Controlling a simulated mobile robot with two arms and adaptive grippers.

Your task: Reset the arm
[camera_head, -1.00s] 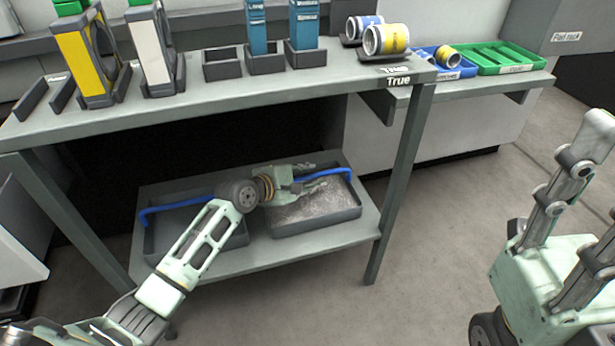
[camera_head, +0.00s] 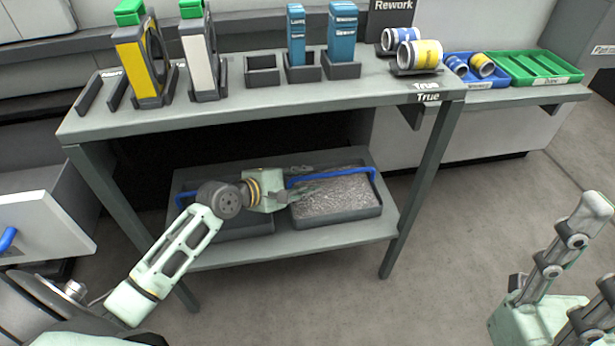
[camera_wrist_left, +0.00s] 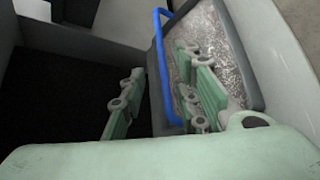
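My left arm reaches in from the left to the lower shelf of the grey table. Its gripper (camera_head: 304,181) is open and empty, with its fingertips at the left end of a dark tray of grey granular material (camera_head: 340,195). The tray's blue handle (camera_head: 330,171) shows beside the fingers. In the left wrist view, the handle (camera_wrist_left: 160,70) appears between the spread fingers (camera_wrist_left: 165,100); I cannot tell whether they touch. My right gripper (camera_head: 575,255) is at the lower right, partly cut off, with its fingers spread and nothing between them.
The grey tabletop (camera_head: 250,110) above the left arm carries yellow and white upright parts, blue boxes in holders and cylinders. A second dark tray (camera_head: 245,225) sits under the left wrist. A white drawer (camera_head: 45,205) stands open at left. The floor (camera_head: 450,240) at right is clear.

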